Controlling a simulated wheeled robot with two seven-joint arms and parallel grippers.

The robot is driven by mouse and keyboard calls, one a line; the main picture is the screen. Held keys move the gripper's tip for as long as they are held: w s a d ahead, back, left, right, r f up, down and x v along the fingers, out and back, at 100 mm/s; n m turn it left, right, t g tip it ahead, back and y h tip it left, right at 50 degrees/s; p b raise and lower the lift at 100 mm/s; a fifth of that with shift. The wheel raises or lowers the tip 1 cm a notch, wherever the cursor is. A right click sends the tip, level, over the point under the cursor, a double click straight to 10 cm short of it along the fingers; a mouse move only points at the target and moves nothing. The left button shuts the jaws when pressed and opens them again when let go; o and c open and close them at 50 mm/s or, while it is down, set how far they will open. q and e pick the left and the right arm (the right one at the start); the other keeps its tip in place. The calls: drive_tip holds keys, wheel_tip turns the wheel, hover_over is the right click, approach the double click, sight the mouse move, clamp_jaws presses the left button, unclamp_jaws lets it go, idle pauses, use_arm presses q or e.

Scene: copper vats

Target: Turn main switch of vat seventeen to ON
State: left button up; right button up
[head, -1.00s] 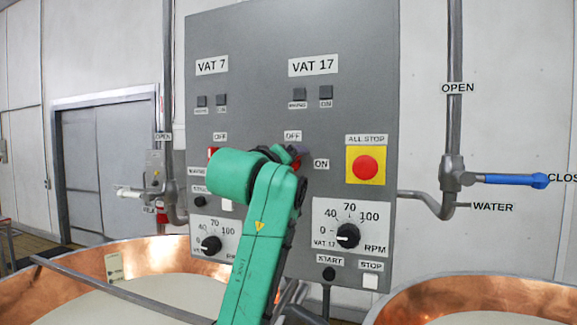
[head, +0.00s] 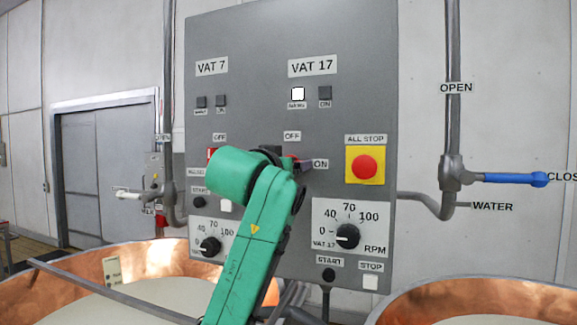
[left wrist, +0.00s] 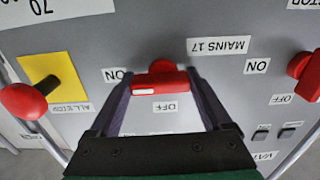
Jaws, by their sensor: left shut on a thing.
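The main switch of vat seventeen shows in the left wrist view as a red handle (left wrist: 158,84), upside down like its labels. It lies level, its white-marked end towards the ON label (left wrist: 115,75); the OFF label (left wrist: 165,106) is to one side of it. My left gripper (left wrist: 160,80) is shut on this handle, one finger at each end. In the head view my left gripper (head: 298,164) is at the panel beside the ON label (head: 320,163), and my arm hides most of the switch. A lamp (head: 298,94) under the VAT 17 sign glows white. My right gripper is not in view.
The yellow-backed red ALL STOP button (head: 365,167) is close to the right of the switch. The vat 17 speed knob (head: 347,236) is below. Another red switch (left wrist: 303,66) is at the right in the wrist view. Copper vats (head: 468,300) stand in front of the panel.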

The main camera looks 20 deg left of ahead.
use_arm(q)
drive_tip(key=shift+s+r, duration=0.1)
drive_tip(key=shift+r, duration=0.15)
drive_tip(key=o, duration=1)
drive_tip(key=shift+o, duration=0.8)
drive_tip(key=shift+w+f, duration=0.2)
drive_tip(key=shift+s+f, duration=0.1)
drive_tip(key=shift+s, duration=0.1)
drive_tip(key=s+a+b, duration=0.1)
drive_tip(key=s+b, duration=0.6)
drive_tip(key=s, duration=0.7)
drive_tip(key=shift+b, duration=0.35)
